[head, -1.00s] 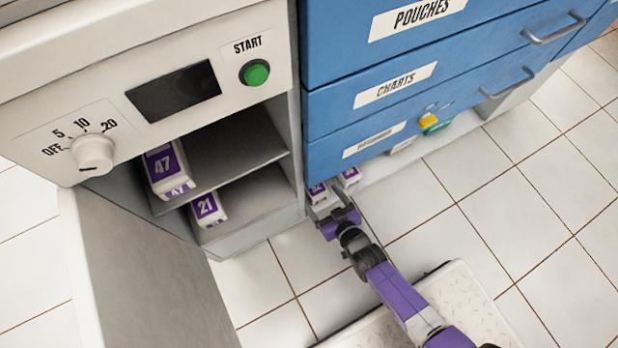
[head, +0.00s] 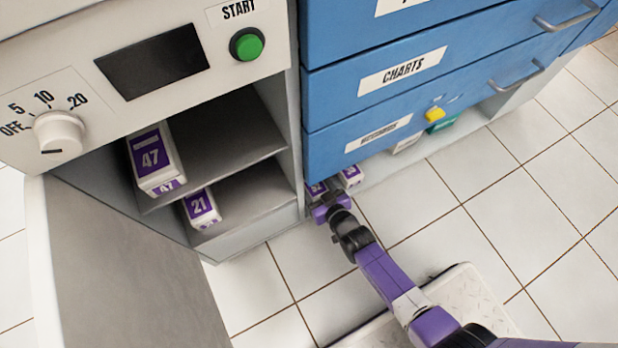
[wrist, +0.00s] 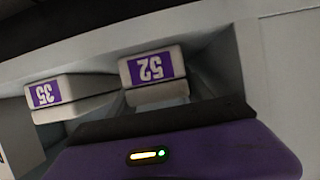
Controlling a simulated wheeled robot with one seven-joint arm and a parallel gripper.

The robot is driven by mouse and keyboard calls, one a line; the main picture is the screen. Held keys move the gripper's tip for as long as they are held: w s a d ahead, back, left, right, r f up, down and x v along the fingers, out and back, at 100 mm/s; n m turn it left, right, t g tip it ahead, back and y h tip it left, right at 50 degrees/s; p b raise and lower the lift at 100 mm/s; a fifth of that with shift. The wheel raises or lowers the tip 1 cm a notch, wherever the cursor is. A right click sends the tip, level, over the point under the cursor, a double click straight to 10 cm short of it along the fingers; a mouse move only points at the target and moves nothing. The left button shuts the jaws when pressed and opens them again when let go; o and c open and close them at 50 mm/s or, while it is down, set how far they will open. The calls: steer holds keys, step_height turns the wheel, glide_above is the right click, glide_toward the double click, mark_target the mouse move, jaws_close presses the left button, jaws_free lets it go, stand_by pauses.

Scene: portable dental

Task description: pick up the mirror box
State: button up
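No box in view carries a readable word "mirror", so I cannot tell which one is the mirror box. Two white boxes with purple number labels sit in the low space under the blue drawers: the left one in the head view (head: 315,188) is right in front of my gripper (head: 318,203), and the other (head: 351,175) is just right of it. My fingertips are hidden, and I see no clear grip.
A yellow item (head: 434,114) and a green item (head: 441,125) are under the drawers (head: 400,75). Tiled floor at right is clear.

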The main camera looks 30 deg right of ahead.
steer(key=c, duration=1.1)
jaws_close()
steer(key=shift+r, duration=0.2)
